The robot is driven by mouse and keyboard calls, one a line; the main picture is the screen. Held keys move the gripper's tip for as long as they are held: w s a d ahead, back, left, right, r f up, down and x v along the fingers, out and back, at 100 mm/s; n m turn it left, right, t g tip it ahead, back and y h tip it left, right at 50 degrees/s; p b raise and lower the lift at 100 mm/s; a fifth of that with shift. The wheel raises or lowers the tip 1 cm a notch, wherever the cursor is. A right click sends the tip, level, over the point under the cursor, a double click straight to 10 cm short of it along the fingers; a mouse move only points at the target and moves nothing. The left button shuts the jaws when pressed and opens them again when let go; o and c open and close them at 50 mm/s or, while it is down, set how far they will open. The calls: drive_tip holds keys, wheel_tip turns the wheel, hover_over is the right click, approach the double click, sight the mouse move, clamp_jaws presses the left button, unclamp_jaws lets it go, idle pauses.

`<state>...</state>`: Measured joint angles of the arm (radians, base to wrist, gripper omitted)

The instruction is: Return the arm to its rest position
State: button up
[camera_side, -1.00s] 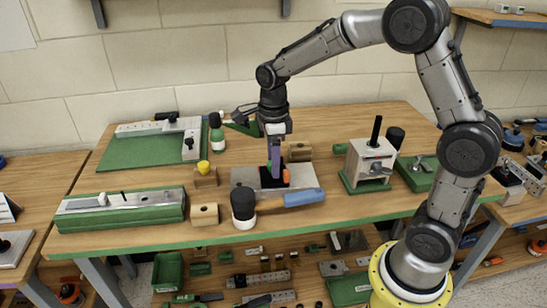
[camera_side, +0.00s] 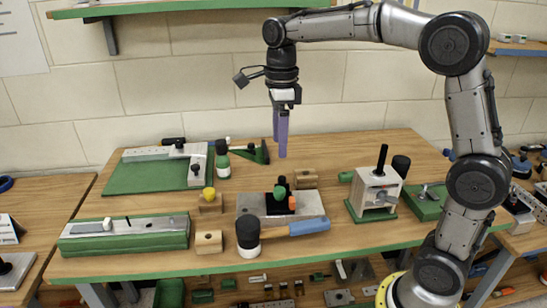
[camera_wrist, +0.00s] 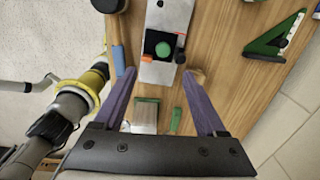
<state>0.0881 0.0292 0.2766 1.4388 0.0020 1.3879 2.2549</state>
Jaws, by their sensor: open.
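My gripper (camera_side: 281,150) hangs above the back middle of the workbench (camera_side: 345,158), pointing down, with nothing between its purple fingers. In the wrist view my gripper (camera_wrist: 165,75) has its two fingers spread wide apart and empty. Below it on the bench is a grey metal plate (camera_side: 310,206) with a dark recess, holding a green-topped part (camera_side: 281,184) and an orange piece (camera_side: 292,203). The plate (camera_wrist: 158,72) and its green round top (camera_wrist: 163,49) also show between the fingertips in the wrist view.
A mallet (camera_side: 248,232) with a blue handle lies before the plate. A wooden fixture (camera_side: 376,193) with a black knob stands to the right. A green-based slide (camera_side: 125,237) and a green mat (camera_side: 150,176) are at left. A green shelf (camera_side: 180,9) hangs on the wall above.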

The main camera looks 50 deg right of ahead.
drive_tip(key=s+a+r+n+t, duration=0.1)
drive_tip(key=s+r+n+t, duration=0.15)
drive_tip(key=s, duration=0.45)
drive_tip(key=s+a+r+n+t, duration=0.1)
drive_tip(key=s+a+r+n, duration=0.1)
drive_tip(key=s+r+n, duration=0.3)
drive_tip(key=s+f+n+t, duration=0.2)
drive_tip(key=s+f+n, duration=0.7)
drive_tip(key=n, duration=1)
wheel_tip(320, 180, down, 2)
drive_tip(key=shift+s+a+f, duration=0.15)
drive_tip(key=shift+s, duration=0.15)
